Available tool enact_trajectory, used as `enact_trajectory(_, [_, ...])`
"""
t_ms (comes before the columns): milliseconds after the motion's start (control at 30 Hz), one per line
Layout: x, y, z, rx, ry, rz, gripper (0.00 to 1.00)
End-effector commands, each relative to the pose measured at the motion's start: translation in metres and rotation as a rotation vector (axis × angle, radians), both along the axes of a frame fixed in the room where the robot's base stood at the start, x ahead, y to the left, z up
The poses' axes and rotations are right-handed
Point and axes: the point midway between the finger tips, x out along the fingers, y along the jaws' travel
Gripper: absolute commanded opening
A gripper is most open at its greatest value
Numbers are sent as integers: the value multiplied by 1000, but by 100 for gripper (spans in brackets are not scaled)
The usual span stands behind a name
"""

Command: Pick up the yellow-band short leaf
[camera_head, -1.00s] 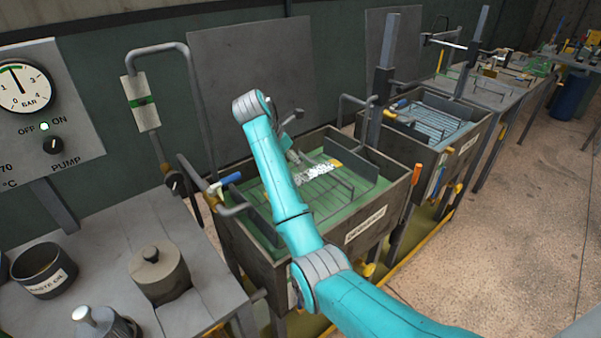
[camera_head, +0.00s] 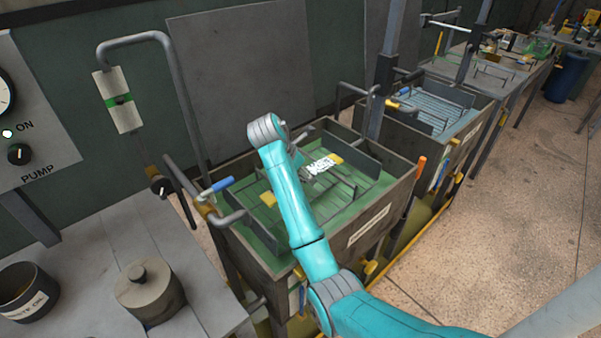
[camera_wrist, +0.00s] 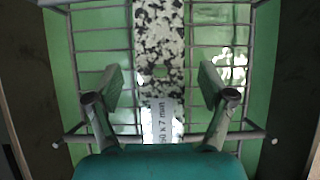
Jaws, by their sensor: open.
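A flat leaf with black and white speckles (camera_head: 319,166) lies on the wire rack in the green-lined tank, with a yellow band (camera_head: 336,158) at its far end. Another yellow patch (camera_head: 268,199) shows left of my arm; I cannot tell if it belongs to the same leaf. In the wrist view the speckled leaf (camera_wrist: 160,45) runs down the middle, with a white label reading "50 x 7 mm" (camera_wrist: 161,120). No yellow shows there. My gripper (camera_wrist: 160,84) is open, its fingers on either side of the leaf, apart from it. My arm hides it in the head view.
The rack's wires (camera_wrist: 100,48) surround the leaf. The tank's dark rim (camera_head: 395,181) stands around it, with pipes and a blue-handled valve (camera_head: 222,184) at left. A second tank (camera_head: 455,151) stands behind right. A bench with a lidded pot (camera_head: 148,293) is at left.

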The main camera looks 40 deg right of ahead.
Motion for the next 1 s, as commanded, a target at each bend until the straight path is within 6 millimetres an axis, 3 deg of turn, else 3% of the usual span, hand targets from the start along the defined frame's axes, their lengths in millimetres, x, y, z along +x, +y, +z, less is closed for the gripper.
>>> enact_trajectory(233, [-1,-1,-1,0,0,0,81])
enact_trajectory(567, [-1,-1,-1,0,0,0,0])
enact_trajectory(867, [1,-1,2,-2,-3,-1,0])
enact_trajectory(1000, [8,2,14,-2,-4,0,0])
